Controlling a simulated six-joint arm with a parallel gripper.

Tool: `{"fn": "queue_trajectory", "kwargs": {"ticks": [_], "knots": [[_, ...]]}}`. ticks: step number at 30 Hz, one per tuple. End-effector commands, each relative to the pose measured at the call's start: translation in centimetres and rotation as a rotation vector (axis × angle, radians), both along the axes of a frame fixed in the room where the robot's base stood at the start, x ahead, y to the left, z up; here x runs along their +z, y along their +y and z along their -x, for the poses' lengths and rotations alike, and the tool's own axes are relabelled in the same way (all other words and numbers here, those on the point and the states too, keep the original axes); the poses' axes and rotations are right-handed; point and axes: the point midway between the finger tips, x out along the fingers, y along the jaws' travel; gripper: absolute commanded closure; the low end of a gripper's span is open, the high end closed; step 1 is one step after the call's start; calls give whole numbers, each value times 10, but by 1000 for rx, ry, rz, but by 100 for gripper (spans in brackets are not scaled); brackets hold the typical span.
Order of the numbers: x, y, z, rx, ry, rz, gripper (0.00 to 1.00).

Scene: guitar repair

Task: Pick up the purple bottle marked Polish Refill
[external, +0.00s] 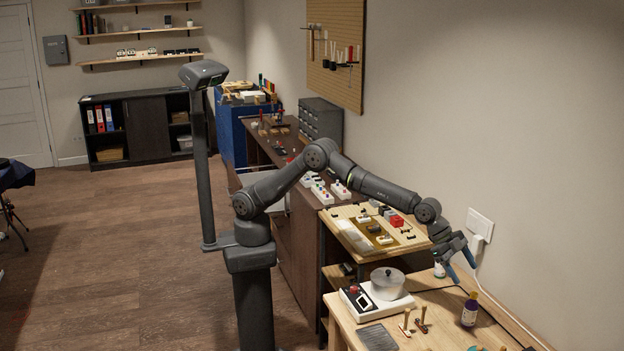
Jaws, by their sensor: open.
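A small dark purple bottle (470,309) with a pale label and a yellowish cap stands upright on the wooden bench at the lower right. Its label text is too small to read. My gripper (463,268) is open and empty, pointing down above the bench. In the picture it is above and slightly left of the bottle, apart from it. Another small bottle with a white label and green (440,270) shows partly behind my gripper.
A white hot plate with a lidded pot (387,284) stands left of the bottle. A white cable (479,262) hangs from the wall socket (480,224) close to my gripper. The wall bounds the bench's right side.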

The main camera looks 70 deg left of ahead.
Motion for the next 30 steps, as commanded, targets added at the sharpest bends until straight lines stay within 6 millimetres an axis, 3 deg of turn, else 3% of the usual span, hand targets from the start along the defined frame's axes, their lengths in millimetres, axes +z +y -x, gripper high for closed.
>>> {"fn": "queue_trajectory", "kwargs": {"ticks": [3,9,19,30], "knots": [[-37,-7,-14,85,18,146,33],[-83,0,-40,263,16,380,33],[-118,27,-64,436,-21,547,33],[-156,28,-65,443,-25,554,33]]}}
